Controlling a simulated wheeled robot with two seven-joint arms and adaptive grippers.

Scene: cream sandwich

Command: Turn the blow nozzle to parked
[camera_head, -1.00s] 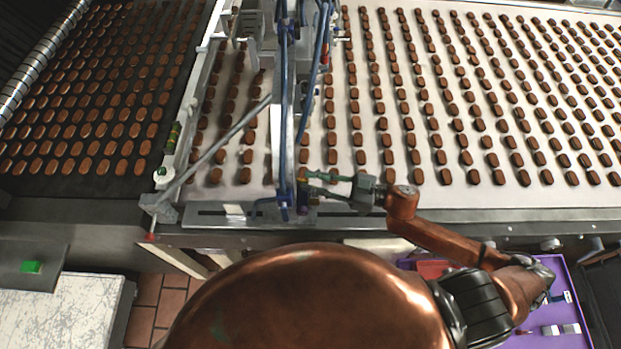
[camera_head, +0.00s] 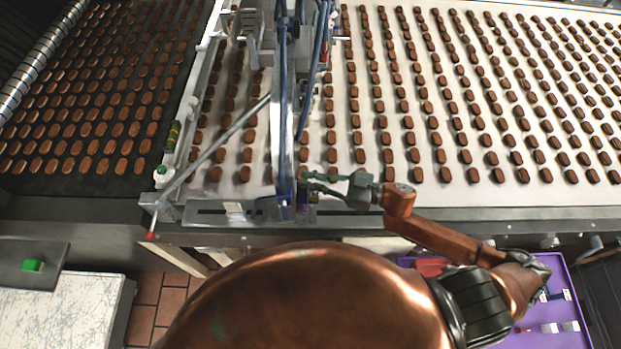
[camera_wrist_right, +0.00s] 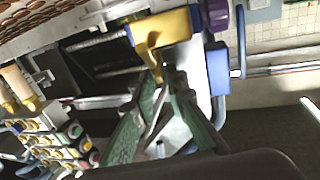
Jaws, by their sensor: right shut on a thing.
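My right gripper (camera_head: 312,182) reaches in from the right to the foot of the blue upright bar on the machine over the belt. In the right wrist view its green fingers (camera_wrist_right: 163,82) are closed on the lower end of a yellow handle-like piece (camera_wrist_right: 160,30). This piece looks like part of the blow nozzle, but the nozzle's outlet and its direction cannot be made out. Blue and purple parts sit just right of it in the wrist view. In the head view the grasp point is small and partly hidden. My left gripper is not in view.
A pale belt (camera_head: 440,200) carries rows of brown sandwiches behind the gripper; a dark belt (camera_head: 70,183) carries more at left. A slanted grey rod (camera_head: 225,135) stands left of the blue bar (camera_head: 287,120). A purple tray (camera_head: 575,290) with tools lies at lower right.

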